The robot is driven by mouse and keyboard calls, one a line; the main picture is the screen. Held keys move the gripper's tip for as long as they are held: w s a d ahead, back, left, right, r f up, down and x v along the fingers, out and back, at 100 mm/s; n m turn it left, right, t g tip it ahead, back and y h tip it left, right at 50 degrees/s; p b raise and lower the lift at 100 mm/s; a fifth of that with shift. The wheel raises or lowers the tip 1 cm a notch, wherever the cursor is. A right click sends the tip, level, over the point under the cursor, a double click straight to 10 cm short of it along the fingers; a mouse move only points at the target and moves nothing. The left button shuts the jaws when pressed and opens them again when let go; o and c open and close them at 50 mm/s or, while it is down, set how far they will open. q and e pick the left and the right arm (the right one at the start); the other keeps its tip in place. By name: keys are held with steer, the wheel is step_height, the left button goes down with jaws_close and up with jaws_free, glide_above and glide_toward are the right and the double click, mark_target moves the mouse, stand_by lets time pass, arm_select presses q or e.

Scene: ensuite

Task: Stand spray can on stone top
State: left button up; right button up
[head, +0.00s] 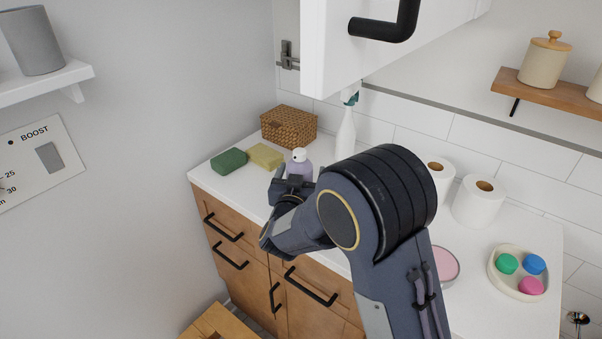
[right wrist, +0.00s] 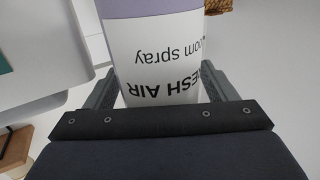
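The spray can (head: 299,164), lavender with a white cap, shows above the fingers of my right gripper (head: 292,186) in the head view. In the right wrist view, the spray can (right wrist: 155,55) has a white label reading "FRESH AIR room spray". My right gripper (right wrist: 160,92) has one finger on each side of it, apparently touching. The can's base is hidden, so I cannot tell whether it touches the surface below. The white stone top (head: 246,190) runs along the wall above wooden drawers. My left gripper is not in view.
Paper rolls (head: 478,205) and a round tray (head: 505,284) stand to the right. An open cabinet door (head: 370,50) hangs above.

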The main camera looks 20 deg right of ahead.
steer(key=shift+r, duration=0.1)
steer(key=shift+s+a+r, duration=0.1)
steer(key=s+a+y, duration=0.1)
steer(key=s, duration=0.2)
steer(key=s+a+y, duration=0.1)
steer(key=s, duration=0.2)
steer(key=s+a+g+y, duration=0.1)
steer(key=s, duration=0.2)
steer(key=shift+s+a+f+b, duration=0.25)
steer(key=shift+a+f+b, duration=0.05)
steer(key=shift+f+b, duration=0.1)
steer(key=s+d+f+n+g+y, duration=0.1)
steer(key=s+d+g+y, duration=0.1)
steer(key=s, duration=0.7)
steer(key=s+d+f+n+g+y, duration=0.1)
steer(key=s+d+g+y, duration=0.2)
steer(key=s, duration=0.6)
steer(key=s+d+f+n+g+y, duration=0.1)
steer(key=s+d+g+y, duration=0.1)
steer(key=s, duration=0.7)
steer(key=g+y, duration=0.1)
steer(key=g, duration=0.1)
steer(key=shift+s+d+g, duration=0.15)
steer(key=shift+d+g, duration=0.1)
steer(key=shift+g, duration=0.15)
